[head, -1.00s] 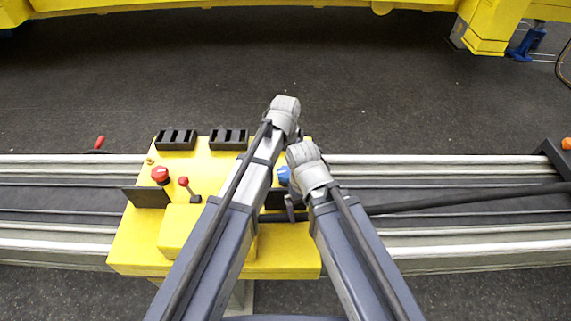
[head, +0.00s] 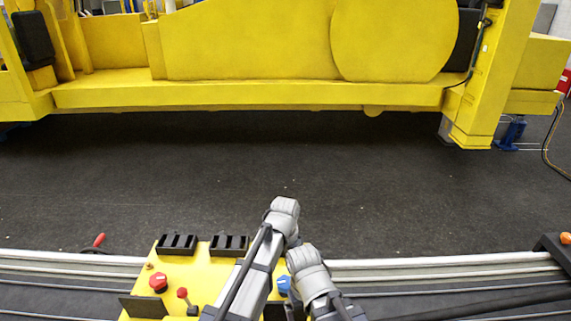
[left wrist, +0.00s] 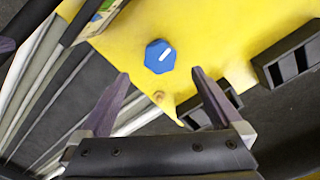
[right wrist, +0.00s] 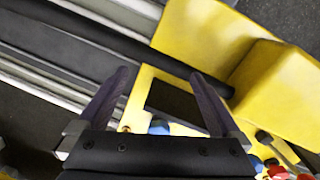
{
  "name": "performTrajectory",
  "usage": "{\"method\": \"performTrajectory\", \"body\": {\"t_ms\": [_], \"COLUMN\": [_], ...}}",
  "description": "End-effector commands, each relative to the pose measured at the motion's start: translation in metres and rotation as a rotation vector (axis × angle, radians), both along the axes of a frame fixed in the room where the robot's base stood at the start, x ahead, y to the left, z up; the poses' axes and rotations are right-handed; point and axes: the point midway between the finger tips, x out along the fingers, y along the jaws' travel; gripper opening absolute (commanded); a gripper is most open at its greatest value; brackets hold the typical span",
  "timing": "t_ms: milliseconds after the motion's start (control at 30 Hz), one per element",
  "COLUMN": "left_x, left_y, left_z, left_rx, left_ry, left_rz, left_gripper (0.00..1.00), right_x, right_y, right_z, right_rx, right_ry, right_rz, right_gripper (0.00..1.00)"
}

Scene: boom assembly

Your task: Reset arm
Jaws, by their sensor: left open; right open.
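My left gripper (left wrist: 161,73) is open and empty in the left wrist view, its fingers in front of the blue knob (left wrist: 160,56) on the yellow control panel (left wrist: 215,45). My right gripper (right wrist: 160,73) is open and empty in the right wrist view, above the dark plate (right wrist: 172,103) on the panel. In the head view both my arms reach forward over the panel's right side, wrists close together. The fingertips are mostly hidden there. The blue knob (head: 284,284) shows between the two arms.
The panel carries a red knob (head: 158,281), a small red-topped lever (head: 182,293) and black slotted blocks (head: 177,244). Grey rails (head: 440,262) run past it on both sides. Beyond lies clear dark floor (head: 180,180), then a large yellow machine (head: 240,92).

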Motion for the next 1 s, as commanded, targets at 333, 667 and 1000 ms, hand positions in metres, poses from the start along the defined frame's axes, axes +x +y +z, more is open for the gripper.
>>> {"method": "performTrajectory", "body": {"t_ms": [333,667,1000], "left_x": [0.0,0.0,0.0], "left_y": [0.0,0.0,0.0], "left_z": [-0.038,-0.072,-0.073], "left_rx": [0.0,0.0,0.0], "left_ry": [0.0,0.0,0.0], "left_rz": [0.0,0.0,0.0], "left_gripper": [1.0,1.0,1.0], "right_x": [0.0,0.0,0.0], "right_y": [0.0,0.0,0.0], "right_z": [-0.038,-0.072,-0.073], "right_rx": [-0.001,-0.002,-0.002], "right_ry": [0.0,0.0,0.0], "right_rz": [0.007,0.008,0.007], "right_gripper": [1.0,1.0,1.0]}}
